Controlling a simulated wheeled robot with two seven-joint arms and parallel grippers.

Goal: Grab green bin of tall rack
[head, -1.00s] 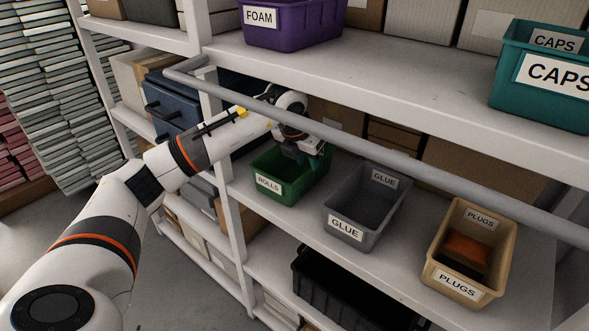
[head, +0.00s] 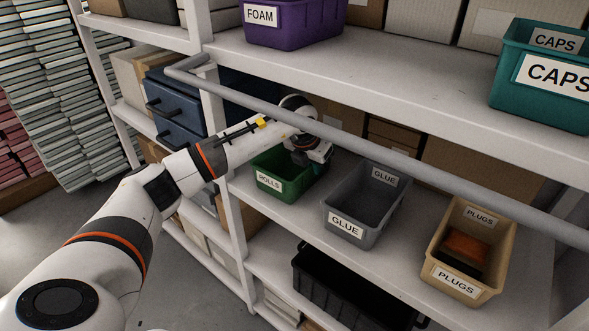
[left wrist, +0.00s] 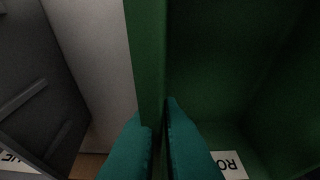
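The green bin (head: 278,183), labelled ROLLS, stands on the middle shelf at the left end of a row of bins. My left gripper (head: 312,158) is over its right side, and its fingertips are hidden in the head view. In the left wrist view, the teal fingers (left wrist: 160,120) straddle the wall of the green bin (left wrist: 148,60), one outside and one inside. The wall fills the narrow gap between them, so the gripper looks shut on it. My right gripper is not in view.
A grey GLUE bin (head: 345,225) stands just right of the green bin, and a tan PLUGS bin (head: 455,282) farther right. A grey rail (head: 400,160) crosses in front of the rack. The upper shelf holds a purple FOAM bin (head: 290,25) and a teal CAPS bin (head: 540,95).

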